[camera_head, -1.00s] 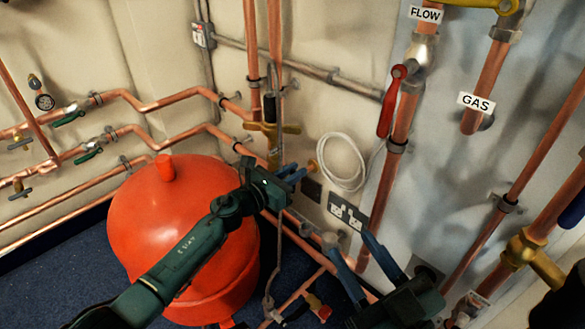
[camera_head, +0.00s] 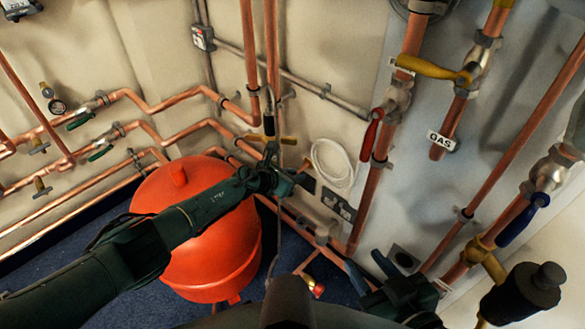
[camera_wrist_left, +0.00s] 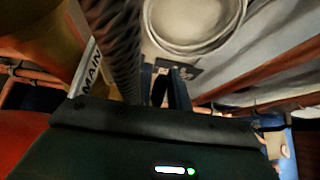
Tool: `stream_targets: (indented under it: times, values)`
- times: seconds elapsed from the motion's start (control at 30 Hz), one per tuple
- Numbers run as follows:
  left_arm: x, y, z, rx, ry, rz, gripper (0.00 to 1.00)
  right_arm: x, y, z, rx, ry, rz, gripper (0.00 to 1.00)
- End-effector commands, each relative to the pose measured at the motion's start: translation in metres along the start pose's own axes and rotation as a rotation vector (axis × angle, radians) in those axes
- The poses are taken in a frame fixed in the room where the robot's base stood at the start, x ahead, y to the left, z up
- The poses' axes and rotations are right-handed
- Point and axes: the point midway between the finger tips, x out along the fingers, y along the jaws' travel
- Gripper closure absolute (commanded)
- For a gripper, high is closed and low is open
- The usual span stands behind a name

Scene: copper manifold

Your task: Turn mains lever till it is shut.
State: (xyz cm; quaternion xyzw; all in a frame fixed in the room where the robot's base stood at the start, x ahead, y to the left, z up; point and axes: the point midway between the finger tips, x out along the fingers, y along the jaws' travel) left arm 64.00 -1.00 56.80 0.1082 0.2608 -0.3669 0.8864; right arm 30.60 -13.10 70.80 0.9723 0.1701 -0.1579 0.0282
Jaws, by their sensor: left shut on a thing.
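A brass cross-shaped valve (camera_head: 285,140) sits on the pipework behind the red tank. My left gripper (camera_head: 273,158) is just below it, partly hidden by my wrist. In the left wrist view the blue fingers (camera_wrist_left: 164,88) are closed about a narrow dark piece, which I take to be the mains lever (camera_wrist_left: 160,90). Its angle is too hidden to tell. A label reading MAIN (camera_wrist_left: 91,70) hangs beside a blurred brass body (camera_wrist_left: 35,35). My right gripper (camera_head: 368,271) is open and empty, low right of centre, in front of the wall.
The red tank (camera_head: 215,255) stands under my left arm. A coiled white cable (camera_head: 332,163) and sockets (camera_head: 338,204) are on the wall to the right. A red lever (camera_head: 371,133), a yellow gas lever (camera_head: 432,68) and a blue lever (camera_head: 523,220) stick out from the right-hand pipes.

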Motion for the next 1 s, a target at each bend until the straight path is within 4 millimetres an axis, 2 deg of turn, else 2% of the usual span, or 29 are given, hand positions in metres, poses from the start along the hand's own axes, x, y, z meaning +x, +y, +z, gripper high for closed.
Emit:
stream_targets:
  times: [0.2, 0.67, 0.7, 0.93, 1.0]
  values:
    - [0.0007, 0.0007, 0.0001, 0.0, 0.041, 0.002, 1.0, -0.0043, 0.0019, -0.0077, 0.017, 0.011, 0.007, 0.61]
    - [0.0013, 0.0009, -0.0011, 0.0, 0.049, 0.001, 1.0, -0.0046, 0.0024, -0.0084, 0.02, 0.015, 0.008, 0.61]
    - [0.0013, 0.0009, -0.0011, 0.0, 0.049, 0.001, 0.8, -0.0046, 0.0025, -0.0084, 0.02, 0.015, 0.009, 0.61]
    - [0.0014, 0.0004, -0.0008, 0.0, 0.049, 0.0, 0.61, -0.0048, 0.0027, -0.0083, 0.02, 0.014, 0.009, 0.61]
    - [0.0014, 0.0002, -0.0007, 0.0, 0.048, 0.0, 0.6, -0.005, 0.0027, -0.008, 0.02, 0.013, 0.009, 0.61]
